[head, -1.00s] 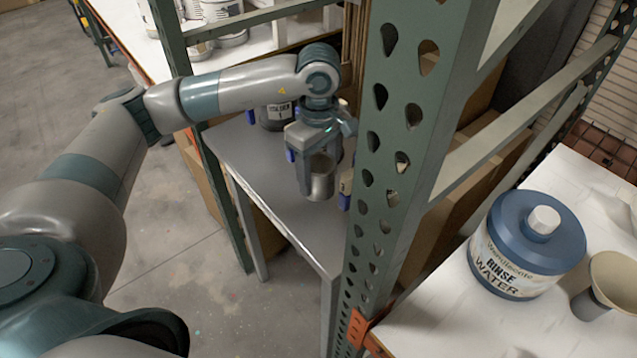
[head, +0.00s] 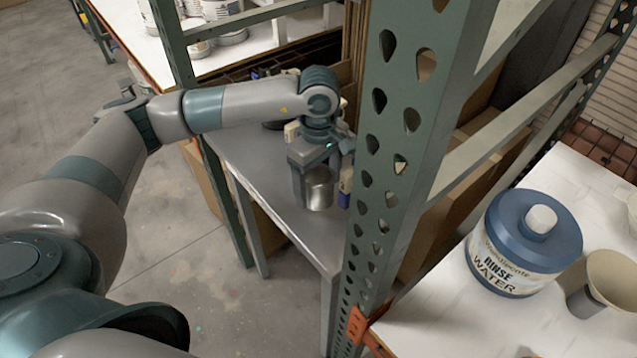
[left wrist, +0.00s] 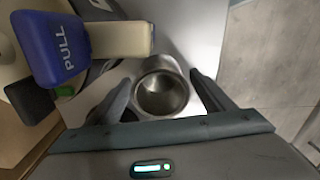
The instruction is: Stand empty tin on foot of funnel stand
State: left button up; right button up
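The empty tin (head: 319,192) is a silvery metal cylinder over the grey bench behind the green rack post. It is between the fingers of my left gripper (head: 318,187), which appears shut on it. In the left wrist view the tin (left wrist: 161,92) shows its open, empty mouth, with a finger on each side. I cannot tell whether its base touches the bench. A beige funnel (head: 612,282) with a grey collar is at the right edge of the head view. The foot of its stand is not visible. My right gripper is not in view.
A perforated green post (head: 400,150) stands between the grey bench (head: 240,160) and the white table (head: 470,325). A blue-lidded rinse water jar (head: 522,245) is beside the funnel. A blue PULL handle (left wrist: 55,50) is close to the gripper. Cardboard boxes are behind the post.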

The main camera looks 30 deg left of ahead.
pick_arm(q)
jog(key=shift+r, duration=0.25)
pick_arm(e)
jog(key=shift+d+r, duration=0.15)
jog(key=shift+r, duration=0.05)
pick_arm(q)
jog(key=shift+r, duration=0.35)
notch_tip(320, 180, up, 11)
jog(key=b, duration=0.4)
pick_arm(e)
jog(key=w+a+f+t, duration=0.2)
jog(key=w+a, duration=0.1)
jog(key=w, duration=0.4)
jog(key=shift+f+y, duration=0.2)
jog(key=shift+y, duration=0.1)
pick_arm(q)
jog(key=shift+o, duration=0.4)
